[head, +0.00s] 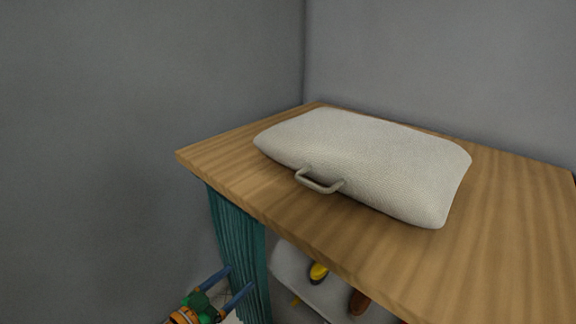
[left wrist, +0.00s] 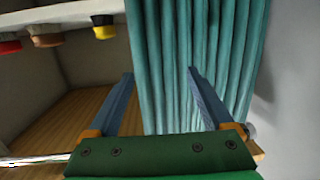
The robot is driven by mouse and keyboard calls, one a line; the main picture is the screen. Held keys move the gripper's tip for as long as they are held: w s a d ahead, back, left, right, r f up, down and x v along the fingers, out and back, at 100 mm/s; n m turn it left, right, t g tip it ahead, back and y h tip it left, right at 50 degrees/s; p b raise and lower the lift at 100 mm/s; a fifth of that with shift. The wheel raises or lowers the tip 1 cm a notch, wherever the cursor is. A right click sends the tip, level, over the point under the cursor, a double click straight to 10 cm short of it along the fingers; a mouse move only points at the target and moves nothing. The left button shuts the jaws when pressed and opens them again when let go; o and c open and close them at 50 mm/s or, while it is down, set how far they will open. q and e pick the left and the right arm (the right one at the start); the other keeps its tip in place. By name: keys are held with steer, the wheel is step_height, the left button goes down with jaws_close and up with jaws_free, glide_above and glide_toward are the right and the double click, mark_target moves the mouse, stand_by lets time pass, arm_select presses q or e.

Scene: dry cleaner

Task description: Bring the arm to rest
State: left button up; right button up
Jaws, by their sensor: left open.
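My left gripper (head: 240,279) is low at the bottom of the head view, below and in front of the wooden table top. Its two blue fingers are spread apart with nothing between them. In the left wrist view the open fingers (left wrist: 161,75) point toward a teal curtain (left wrist: 190,60), with a clear gap between them. I cannot tell whether they touch the curtain. My right gripper is in neither view.
A pale grey padded case (head: 370,160) with a handle (head: 319,182) lies on the wooden table top (head: 500,250). The teal curtain (head: 238,245) hangs under its left end. Grey walls stand behind and left.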

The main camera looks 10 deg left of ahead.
arm_select(q)
steer(key=s+f+n+g+y+p, duration=0.1)
steer(key=s+g+y+p, duration=0.3)
steer(key=s+p, duration=0.8)
steer(key=s+f+n+g+y+p, duration=0.1)
steer(key=s+g+y+p, duration=0.3)
steer(key=s, duration=2.3)
steer(key=n+g+p, duration=0.1)
steer(key=g+p, duration=0.4)
steer(key=p, duration=0.3)
steer(key=shift+s+a+g, duration=0.2)
steer(key=shift+s+g, duration=0.1)
steer(key=shift+s, duration=0.1)
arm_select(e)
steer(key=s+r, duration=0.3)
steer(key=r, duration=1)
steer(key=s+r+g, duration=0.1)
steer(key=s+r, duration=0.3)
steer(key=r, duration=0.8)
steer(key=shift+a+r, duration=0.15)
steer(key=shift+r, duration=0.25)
arm_select(q)
steer(key=shift+w+f, duration=0.1)
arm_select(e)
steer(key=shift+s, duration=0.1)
